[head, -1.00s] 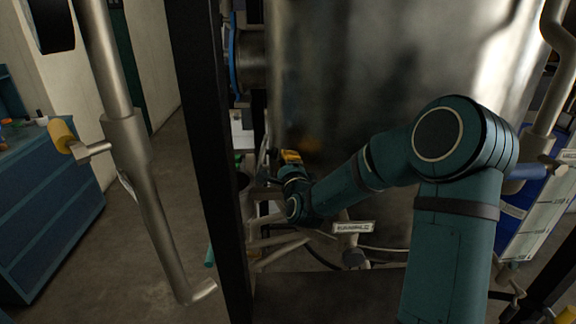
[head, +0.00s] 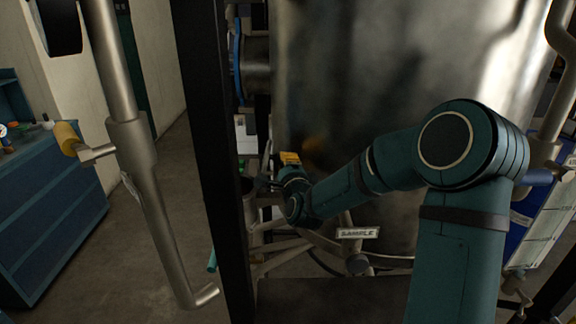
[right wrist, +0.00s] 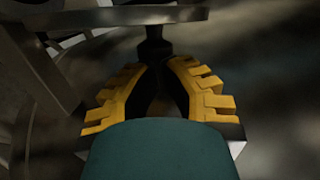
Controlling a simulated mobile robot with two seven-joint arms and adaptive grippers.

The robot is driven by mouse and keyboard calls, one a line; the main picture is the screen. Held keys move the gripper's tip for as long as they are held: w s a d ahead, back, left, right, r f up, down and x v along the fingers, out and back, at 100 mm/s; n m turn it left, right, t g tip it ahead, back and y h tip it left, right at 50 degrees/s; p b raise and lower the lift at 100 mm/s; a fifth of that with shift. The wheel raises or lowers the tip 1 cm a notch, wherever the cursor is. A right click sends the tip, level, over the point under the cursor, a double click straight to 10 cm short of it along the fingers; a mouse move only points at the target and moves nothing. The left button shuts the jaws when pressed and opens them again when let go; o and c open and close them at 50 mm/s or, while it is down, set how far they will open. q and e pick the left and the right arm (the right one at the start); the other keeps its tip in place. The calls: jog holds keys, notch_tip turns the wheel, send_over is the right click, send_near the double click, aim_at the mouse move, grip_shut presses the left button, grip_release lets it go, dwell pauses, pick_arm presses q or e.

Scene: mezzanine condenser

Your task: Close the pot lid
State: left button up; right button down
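My right gripper (head: 270,183) is small and partly hidden beside the dark post in the head view. In the right wrist view, its yellow-padded fingers (right wrist: 157,66) come together on a dark knob (right wrist: 155,46). A flat grey metal piece (right wrist: 150,15) lies right above the knob, seen edge-on. It may be the pot lid, but I cannot tell for sure. A dark rounded vessel (head: 246,186), possibly the pot, shows only partly behind the post. Its opening is not clear. My left gripper is not in view.
A large shiny steel tank (head: 400,70) stands behind my right arm, with pipes and a "SAMPLE" tag (head: 357,233) below. A dark upright post (head: 212,150) and a grey pipe (head: 165,230) stand at left. A blue cabinet (head: 50,215) is far left; floor (head: 120,275) between is clear.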

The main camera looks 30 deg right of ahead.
aim_at(268, 154)
jog(key=shift+w+a+r, duration=0.1)
jog(key=shift+a, duration=0.05)
jog(key=shift+w+a+r+n, duration=0.35)
jog(key=shift+a+r+n, duration=0.3)
jog(key=shift+n, duration=0.35)
jog(key=a+n, duration=0.1)
jog(key=w+a+r+n, duration=0.1)
jog(key=shift+w+a+r+n+g, duration=0.1)
jog(key=shift+w+a+n+g, duration=0.15)
jog(key=shift+n+g, duration=0.15)
jog(key=shift+w+a+r+n+g, duration=0.1)
jog(key=shift+w+a+n+g, duration=0.2)
jog(key=shift+a+n, duration=0.25)
jog(key=shift+w+a, duration=0.35)
jog(key=shift+a, duration=0.05)
jog(key=shift+r, duration=0.1)
